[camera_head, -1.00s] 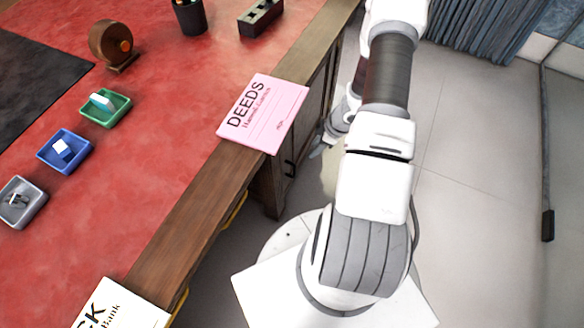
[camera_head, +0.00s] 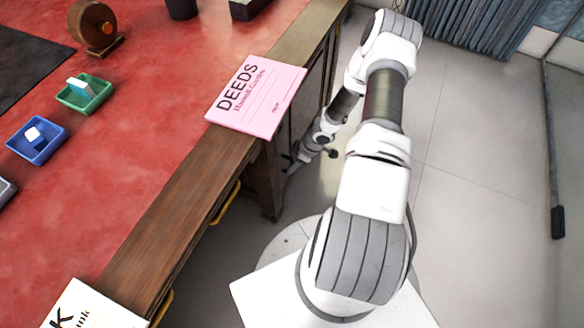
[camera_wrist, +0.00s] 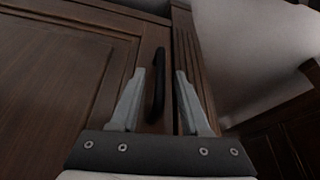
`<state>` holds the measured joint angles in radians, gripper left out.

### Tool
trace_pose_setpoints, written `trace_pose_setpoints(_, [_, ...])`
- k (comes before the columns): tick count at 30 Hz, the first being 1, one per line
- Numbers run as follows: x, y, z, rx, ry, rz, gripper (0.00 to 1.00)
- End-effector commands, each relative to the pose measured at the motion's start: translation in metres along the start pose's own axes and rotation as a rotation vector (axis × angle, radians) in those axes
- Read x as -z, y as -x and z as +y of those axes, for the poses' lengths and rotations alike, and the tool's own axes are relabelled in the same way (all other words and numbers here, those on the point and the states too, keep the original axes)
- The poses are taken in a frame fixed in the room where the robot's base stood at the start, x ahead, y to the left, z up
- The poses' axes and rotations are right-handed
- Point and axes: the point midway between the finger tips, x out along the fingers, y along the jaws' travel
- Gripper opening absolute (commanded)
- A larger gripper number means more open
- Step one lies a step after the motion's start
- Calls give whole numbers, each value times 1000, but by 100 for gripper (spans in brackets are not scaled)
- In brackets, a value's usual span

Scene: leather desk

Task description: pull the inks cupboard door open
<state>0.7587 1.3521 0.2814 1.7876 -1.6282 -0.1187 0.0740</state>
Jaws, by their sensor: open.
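The cupboard door (camera_wrist: 50,70) is dark panelled wood and looks shut in the wrist view. It also shows in the head view (camera_head: 303,98) under the desk's right edge. A black upright bar handle (camera_wrist: 157,90) is near the door's right edge. My gripper (camera_wrist: 161,72) is open, with one pale finger on each side of the handle in the picture. I cannot tell whether the fingers reach around the bar or touch it. In the head view my gripper (camera_head: 297,154) is low beside the cupboard front, small and partly hidden.
A pink DEEDS sheet (camera_head: 256,95) lies on the desk edge above the cupboard. Green (camera_head: 85,95) and blue (camera_head: 38,140) trays and a brown round object (camera_head: 93,27) stand on the red desktop (camera_head: 150,110). Floor (camera_head: 465,200) to the right is clear.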

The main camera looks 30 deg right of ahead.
Motion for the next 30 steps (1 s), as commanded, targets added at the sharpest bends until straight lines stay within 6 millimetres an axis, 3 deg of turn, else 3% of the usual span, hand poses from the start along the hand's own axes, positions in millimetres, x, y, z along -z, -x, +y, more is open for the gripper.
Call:
trace_pose_setpoints(4, [0,-11,0,0,-1,0,46])
trace_pose_setpoints(13, [0,-12,0,0,0,0,46])
trace_pose_setpoints(21, [0,-12,0,0,0,0,0])
trace_pose_setpoints(30, [0,-12,0,0,0,-1,0])
